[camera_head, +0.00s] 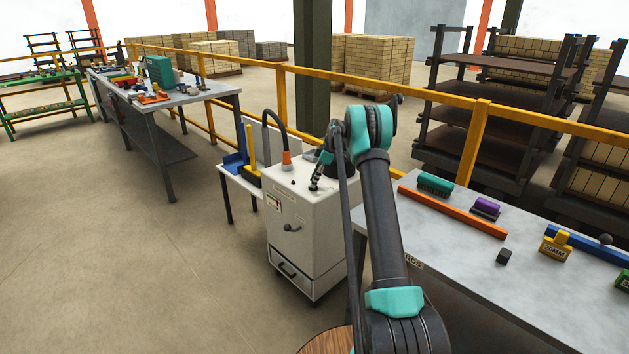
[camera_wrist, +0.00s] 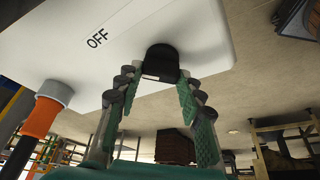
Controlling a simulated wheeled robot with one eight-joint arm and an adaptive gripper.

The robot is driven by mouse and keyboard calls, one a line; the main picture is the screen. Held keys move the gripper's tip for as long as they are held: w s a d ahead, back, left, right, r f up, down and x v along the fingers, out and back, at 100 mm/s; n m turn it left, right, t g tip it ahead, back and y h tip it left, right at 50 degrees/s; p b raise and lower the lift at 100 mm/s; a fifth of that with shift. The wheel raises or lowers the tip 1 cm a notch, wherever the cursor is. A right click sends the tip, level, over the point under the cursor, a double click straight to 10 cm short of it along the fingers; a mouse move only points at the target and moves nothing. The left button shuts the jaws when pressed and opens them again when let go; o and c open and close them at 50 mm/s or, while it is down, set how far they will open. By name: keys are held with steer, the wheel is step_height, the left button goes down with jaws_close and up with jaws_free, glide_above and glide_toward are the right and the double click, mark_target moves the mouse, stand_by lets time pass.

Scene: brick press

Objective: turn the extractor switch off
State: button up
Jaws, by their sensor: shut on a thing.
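The extractor is a white cabinet (camera_head: 295,250) on casters, in the middle of the head view, with a hose on top. Its switch, a black knob (camera_wrist: 161,60), sits on the white top panel in the wrist view. The printed word OFF (camera_wrist: 98,38) is on the panel to the left of the knob. My gripper (camera_wrist: 160,92) has its two fingers on either side of the knob and is shut on it. In the head view my gripper (camera_head: 316,178) is over the cabinet top, and the knob under it is hard to make out there.
An orange hose collar (camera_wrist: 44,116) stands on the panel left of my fingers, and it also shows in the head view (camera_head: 286,160). A grey table (camera_head: 470,275) with brushes and blocks is at the right. A yellow rail (camera_head: 400,90) runs behind the cabinet.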

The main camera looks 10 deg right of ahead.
steer(key=o, duration=1.2)
steer(key=shift+c, duration=0.2)
steer(key=v, duration=1.2)
steer(key=s+a+r+m+t+h, duration=0.15)
steer(key=s+m, duration=0.25)
steer(key=s, duration=0.8)
steer(key=s+a+r+m+h, duration=0.15)
steer(key=s+m, duration=0.25)
steer(key=s, duration=0.9)
steer(key=s+d+f+m+t, duration=0.1)
steer(key=s+f+m, duration=0.3)
steer(key=s, duration=1.1)
steer(key=s+d+f+m+t+h, duration=0.1)
steer(key=s+f+m, duration=0.3)
steer(key=s, duration=1.1)
step_height(320, 180, down, 2)
steer(key=shift+f, duration=0.15)
